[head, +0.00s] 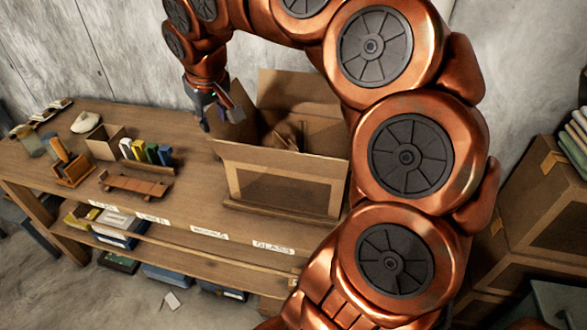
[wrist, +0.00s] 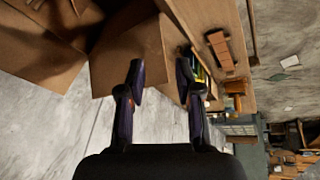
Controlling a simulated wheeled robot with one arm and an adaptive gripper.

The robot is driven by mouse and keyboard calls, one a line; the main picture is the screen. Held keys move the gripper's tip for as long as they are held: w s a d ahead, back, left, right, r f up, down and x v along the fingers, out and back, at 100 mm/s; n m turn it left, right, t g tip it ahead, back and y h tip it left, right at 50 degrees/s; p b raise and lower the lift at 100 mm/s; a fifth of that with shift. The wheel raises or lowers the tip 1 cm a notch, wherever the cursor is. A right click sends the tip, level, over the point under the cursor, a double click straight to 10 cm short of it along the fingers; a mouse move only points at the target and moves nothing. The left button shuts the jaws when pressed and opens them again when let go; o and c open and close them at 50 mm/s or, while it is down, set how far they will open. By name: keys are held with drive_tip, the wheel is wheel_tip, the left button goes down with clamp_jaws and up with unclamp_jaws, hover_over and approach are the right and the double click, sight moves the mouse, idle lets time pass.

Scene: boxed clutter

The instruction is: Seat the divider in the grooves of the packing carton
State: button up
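The packing carton (head: 278,184) stands open on the bench, its flaps spread. Its open inside and flaps fill the upper left of the wrist view (wrist: 40,45). Brown pieces (head: 288,135) show inside, too shadowed to tell apart. My gripper (head: 217,116) is beside the carton's left flap, above the bench. In the wrist view its two fingers (wrist: 160,66) are apart with nothing clearly held between them. A cardboard panel (wrist: 125,52) lies behind the left finger, seemingly a carton flap. I cannot clearly identify the divider; an upright cardboard piece (head: 102,143) stands left of the books.
Colourful books (head: 146,152), a wooden rack (head: 134,186), a wooden holder (head: 70,165) and a white rounded object (head: 86,122) are on the bench's left. Labelled shelves hold boxes below. Stacked cartons (head: 543,205) stand at right. The wall is close behind the bench.

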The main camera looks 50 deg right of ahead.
sight(293, 144)
drive_tip(key=s+d+f+m+p, duration=0.1)
drive_tip(key=s+d+f, duration=0.1)
drive_tip(key=d+f, duration=0.2)
drive_tip(key=s+d+f+m+g+y+p, duration=0.1)
drive_tip(key=s+d+f, duration=0.1)
drive_tip(key=d+f, duration=0.3)
drive_tip(key=s+d+f+g+p, duration=0.1)
drive_tip(key=d+f, duration=0.3)
drive_tip(key=d, duration=0.6)
drive_tip(key=shift+s+f+m+y+p, duration=0.3)
drive_tip(key=shift+s+m+p, duration=0.1)
drive_tip(key=shift+s, duration=0.15)
wheel_tip(293, 144, down, 7)
drive_tip(key=p, duration=0.2)
drive_tip(key=shift+w+r, duration=0.15)
drive_tip(key=shift+w, duration=0.1)
drive_tip(key=shift+c, duration=0.2)
clamp_jaws()
